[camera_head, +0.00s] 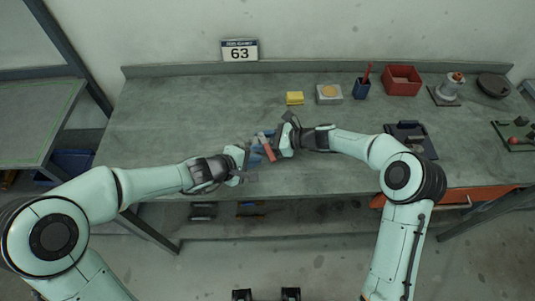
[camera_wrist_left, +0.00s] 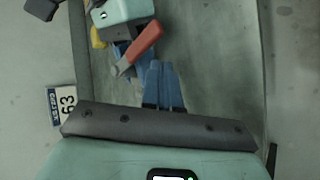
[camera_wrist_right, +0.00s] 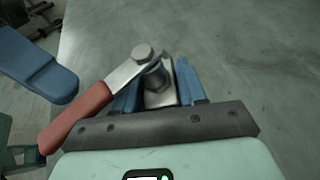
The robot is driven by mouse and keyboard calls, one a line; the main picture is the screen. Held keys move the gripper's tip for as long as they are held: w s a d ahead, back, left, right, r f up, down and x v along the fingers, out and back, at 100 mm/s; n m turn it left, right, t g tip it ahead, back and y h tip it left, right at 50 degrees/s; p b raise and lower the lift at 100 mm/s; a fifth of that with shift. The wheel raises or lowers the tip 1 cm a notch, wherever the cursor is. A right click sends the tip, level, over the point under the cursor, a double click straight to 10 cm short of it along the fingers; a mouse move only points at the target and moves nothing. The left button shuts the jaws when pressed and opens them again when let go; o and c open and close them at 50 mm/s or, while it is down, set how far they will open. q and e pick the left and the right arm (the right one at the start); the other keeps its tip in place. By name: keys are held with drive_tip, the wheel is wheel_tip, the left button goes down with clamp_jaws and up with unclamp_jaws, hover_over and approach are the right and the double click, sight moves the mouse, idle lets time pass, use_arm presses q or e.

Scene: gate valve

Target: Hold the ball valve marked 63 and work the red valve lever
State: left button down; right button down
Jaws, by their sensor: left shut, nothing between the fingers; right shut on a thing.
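The ball valve (camera_wrist_right: 160,88) is a small metal body with a hex bolt on top, between the blue fingers of my right gripper (camera_wrist_right: 158,82). My right gripper (camera_head: 271,133) is shut on it above the bench. The red valve lever (camera_wrist_right: 75,116) sticks out from the bolt, toward the lower left in the right wrist view; it also shows in the head view (camera_head: 268,151) and left wrist view (camera_wrist_left: 146,42). My left gripper (camera_head: 256,158) is shut and empty just left of the lever, apart from it in the left wrist view (camera_wrist_left: 162,72). The valve's lower part is hidden.
A yellow sponge (camera_head: 295,98), white box (camera_head: 329,94), blue cup (camera_head: 362,88) and red bin (camera_head: 402,80) stand at the back. A dark tray (camera_head: 425,150) lies right. The bench's left is clear.

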use_arm(q)
drive_tip(key=shift+w+d, duration=0.1)
drive_tip(key=shift+d, duration=0.05)
idle(0.5)
drive_tip(key=shift+d, duration=0.25)
